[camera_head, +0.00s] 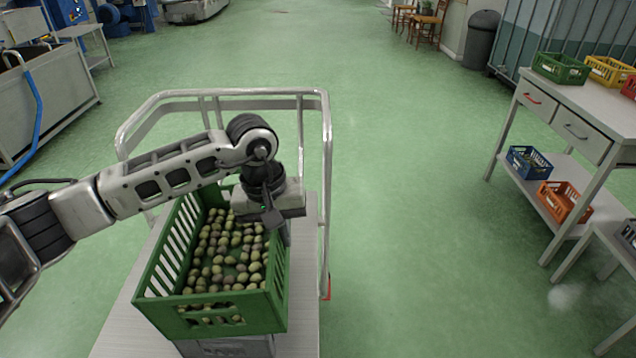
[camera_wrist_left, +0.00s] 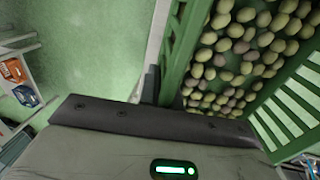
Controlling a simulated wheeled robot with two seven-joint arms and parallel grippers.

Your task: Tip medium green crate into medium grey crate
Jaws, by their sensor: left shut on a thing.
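The medium green crate (camera_head: 212,314) holds many green and brownish olives (camera_head: 232,255). It is on the cart in front of me, above a grey crate (camera_head: 228,347); only a strip of the grey crate shows below the green one's near wall. I cannot tell whether the two crates touch. My left gripper (camera_head: 266,214) is at the green crate's far right side, shut on its wall. In the left wrist view the gripper (camera_wrist_left: 160,88) grips the green slatted wall (camera_wrist_left: 181,50), with olives to the right. My right gripper is not in view.
The cart (camera_head: 128,318) has a metal rail (camera_head: 327,170) around its far and right sides. At right, a table (camera_head: 594,97) bears small green (camera_head: 561,68) and yellow (camera_head: 607,70) crates; blue (camera_head: 528,160) and orange (camera_head: 563,200) crates stand on its lower shelf. The floor between is clear.

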